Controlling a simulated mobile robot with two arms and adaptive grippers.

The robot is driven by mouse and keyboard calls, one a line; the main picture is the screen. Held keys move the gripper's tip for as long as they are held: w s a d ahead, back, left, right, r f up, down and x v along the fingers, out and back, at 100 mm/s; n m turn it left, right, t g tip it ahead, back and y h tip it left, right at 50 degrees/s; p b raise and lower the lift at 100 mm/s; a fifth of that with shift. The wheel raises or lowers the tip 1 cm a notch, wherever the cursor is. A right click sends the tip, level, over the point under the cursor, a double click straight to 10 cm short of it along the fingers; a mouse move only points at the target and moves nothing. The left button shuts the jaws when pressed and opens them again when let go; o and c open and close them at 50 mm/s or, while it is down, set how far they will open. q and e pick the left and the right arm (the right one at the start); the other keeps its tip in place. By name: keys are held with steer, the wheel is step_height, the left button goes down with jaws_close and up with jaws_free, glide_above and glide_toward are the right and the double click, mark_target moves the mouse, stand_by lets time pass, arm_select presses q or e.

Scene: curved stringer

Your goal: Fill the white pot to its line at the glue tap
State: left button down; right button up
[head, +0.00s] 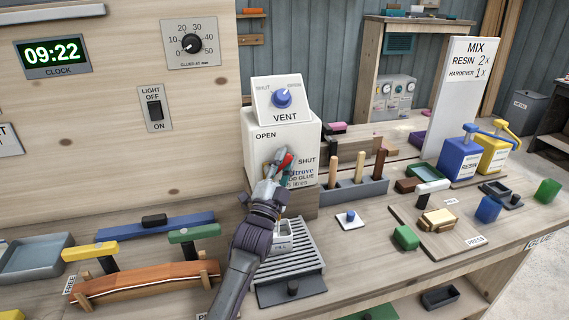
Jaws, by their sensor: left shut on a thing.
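The white glue dispenser (262,150) stands at the middle of the bench, marked OPEN at upper left and SHUT at right. Its red tap lever (287,161) is on the front face, tilted up to the right. My left gripper (277,166) is at this lever and shut on it, though the fingers hide part of the contact. A small white pot (284,232) sits below the tap, just above the FILL label, partly hidden by my left arm. Its line and glue level cannot be made out. My right gripper is not in view.
A blue VENT knob (281,97) sits on top of the dispenser. A slatted grey drip tray (292,288) lies in front. A tool rack (345,191) stands right of the dispenser, and a clamped curved wooden piece (145,283) lies at left.

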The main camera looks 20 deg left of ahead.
arm_select(q)
steer(key=c, duration=1)
jaws_free()
steer(key=shift+o, duration=0.2)
steer(key=shift+s+f, duration=0.15)
steer(key=shift+s, duration=0.05)
steer(key=v, duration=1.1)
steer(key=shift+s+f, duration=0.1)
steer(key=shift+s, duration=0.2)
